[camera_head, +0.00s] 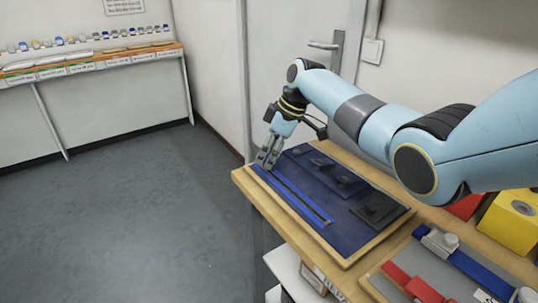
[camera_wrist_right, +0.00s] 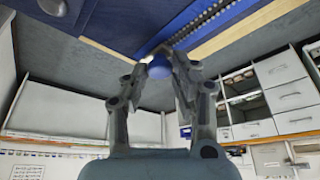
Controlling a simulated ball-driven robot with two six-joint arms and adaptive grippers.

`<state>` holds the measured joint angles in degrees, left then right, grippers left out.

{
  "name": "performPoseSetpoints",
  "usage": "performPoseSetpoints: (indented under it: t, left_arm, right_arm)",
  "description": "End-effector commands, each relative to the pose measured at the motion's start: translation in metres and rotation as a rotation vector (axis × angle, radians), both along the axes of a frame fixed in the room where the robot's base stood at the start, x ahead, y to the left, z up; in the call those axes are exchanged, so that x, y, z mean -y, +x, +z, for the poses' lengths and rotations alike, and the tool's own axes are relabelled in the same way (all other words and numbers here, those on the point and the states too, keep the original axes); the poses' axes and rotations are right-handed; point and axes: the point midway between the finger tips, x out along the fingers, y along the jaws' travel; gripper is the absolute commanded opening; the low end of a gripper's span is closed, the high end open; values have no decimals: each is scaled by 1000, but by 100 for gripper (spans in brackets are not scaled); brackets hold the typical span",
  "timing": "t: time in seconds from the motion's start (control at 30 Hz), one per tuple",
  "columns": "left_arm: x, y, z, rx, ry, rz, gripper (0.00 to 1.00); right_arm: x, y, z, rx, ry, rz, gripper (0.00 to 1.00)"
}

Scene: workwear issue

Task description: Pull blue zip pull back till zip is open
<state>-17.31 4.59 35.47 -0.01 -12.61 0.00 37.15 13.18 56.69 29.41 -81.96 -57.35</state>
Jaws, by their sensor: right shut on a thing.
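The blue zip pull (camera_wrist_right: 158,68) is a rounded blue knob between the fingertips of my right gripper (camera_wrist_right: 160,68) in the right wrist view. That gripper (camera_head: 266,162) is shut on it at the far left end of the zip (camera_head: 292,193). The zip is a long strip along the left side of a dark blue panel (camera_head: 335,225). In the right wrist view a dark row of zip teeth (camera_wrist_right: 190,34) runs away from the fingers to the upper right. The fingers hide the pull in the head view. My left gripper is not in view.
The panel lies on a wooden table (camera_head: 243,179) with dark fittings (camera_head: 378,208) on it. A grey board (camera_head: 455,290) with red and blue parts and a yellow box (camera_head: 512,222) are at the right. A door stands behind. Floor at the left is clear.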

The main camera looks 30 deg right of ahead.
Motion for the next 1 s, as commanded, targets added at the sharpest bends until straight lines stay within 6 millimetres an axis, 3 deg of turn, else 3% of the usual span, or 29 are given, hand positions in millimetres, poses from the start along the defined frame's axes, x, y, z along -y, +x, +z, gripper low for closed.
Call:
performPoseSetpoints:
  t: [0.07,0.1,0.27,0.63,1.0]
  left_arm:
    - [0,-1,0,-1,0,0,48]
    - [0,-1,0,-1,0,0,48]
    - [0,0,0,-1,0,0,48]
    - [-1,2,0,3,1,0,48]
    - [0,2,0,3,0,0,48]
  right_arm:
    - [0,2,2,9,-1,-1,0]
    - [0,3,2,9,-1,-1,30]
    - [0,2,2,7,-1,0,49]
    - [3,0,10,7,-2,0,49]
    - [26,-19,81,9,-4,-2,49]
